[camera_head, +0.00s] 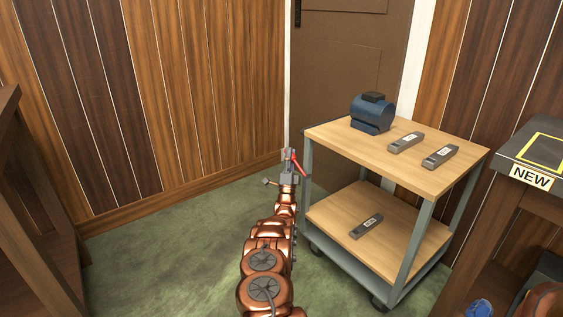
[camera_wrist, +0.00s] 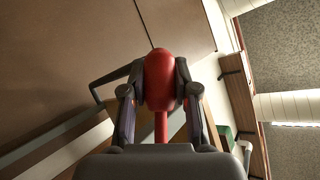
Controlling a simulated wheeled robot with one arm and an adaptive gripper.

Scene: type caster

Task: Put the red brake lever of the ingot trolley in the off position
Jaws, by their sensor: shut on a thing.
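The red brake lever (camera_head: 298,165) is at the left side of the ingot trolley (camera_head: 330,140), tilted in the head view. My gripper (camera_head: 291,155) is at the lever, left of the trolley. In the wrist view the lever's rounded red knob (camera_wrist: 160,78) sits between the two fingers of my gripper (camera_wrist: 161,92), which are shut on it from both sides. The thin red stem runs down below the knob. The lever's base is hidden.
The trolley carries a blue motor-like thing (camera_head: 371,114) and two grey ingots (camera_head: 405,142) on top, and one ingot (camera_head: 366,226) on its lower shelf. A dark table with a NEW label (camera_head: 531,177) stands at right. Green floor (camera_head: 165,245) is clear at left.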

